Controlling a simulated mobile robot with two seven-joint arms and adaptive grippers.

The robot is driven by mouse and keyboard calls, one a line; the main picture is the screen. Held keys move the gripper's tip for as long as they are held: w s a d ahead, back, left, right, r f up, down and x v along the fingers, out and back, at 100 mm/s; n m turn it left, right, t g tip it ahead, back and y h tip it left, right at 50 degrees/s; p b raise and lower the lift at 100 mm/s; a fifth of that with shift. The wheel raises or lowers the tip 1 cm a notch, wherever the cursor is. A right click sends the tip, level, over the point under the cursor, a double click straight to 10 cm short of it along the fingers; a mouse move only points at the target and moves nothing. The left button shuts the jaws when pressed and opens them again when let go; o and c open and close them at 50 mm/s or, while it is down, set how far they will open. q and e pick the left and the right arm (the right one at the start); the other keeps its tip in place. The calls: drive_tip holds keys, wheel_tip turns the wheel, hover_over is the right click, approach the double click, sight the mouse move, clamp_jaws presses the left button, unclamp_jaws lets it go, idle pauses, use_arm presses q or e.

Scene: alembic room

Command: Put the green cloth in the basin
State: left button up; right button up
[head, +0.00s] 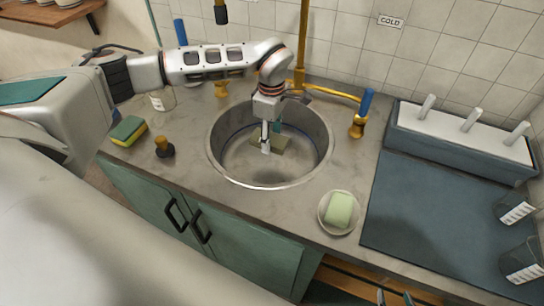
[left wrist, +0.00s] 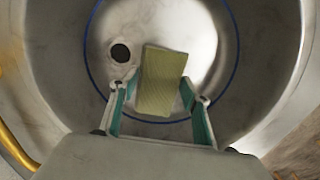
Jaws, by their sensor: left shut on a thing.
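The green cloth (left wrist: 163,80) is a flat olive-green rectangle between the fingertips of my left gripper (left wrist: 158,108) in the left wrist view. In the head view my left gripper (head: 267,146) points down inside the round metal basin (head: 222,160), shut on the cloth. The cloth also shows in the head view (head: 284,143), partly hidden by the fingers. The basin's floor and dark drain hole lie beyond the cloth in the left wrist view (left wrist: 240,60). What seem to be tips of my right gripper (head: 394,299) show at the bottom edge, mostly cut off.
A yellow-and-green sponge (head: 128,130) and a dark stopper-like knob (head: 164,147) lie left of the basin. A green soap bar (head: 339,209) sits on a small dish to the right. A brass tap (head: 301,50) rises behind. A dark mat (head: 430,215) covers the right counter.

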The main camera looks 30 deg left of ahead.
sight(272, 139)
use_arm(q)
wheel_tip(272, 139, down, 9)
drive_tip(key=shift+r, duration=0.1)
idle(0.4)
drive_tip(key=shift+f, duration=0.25)
drive_tip(key=o, duration=1.1)
drive_tip(key=shift+r, duration=0.1)
wheel_tip(272, 139, up, 12)
drive_tip(key=shift+r, duration=0.1)
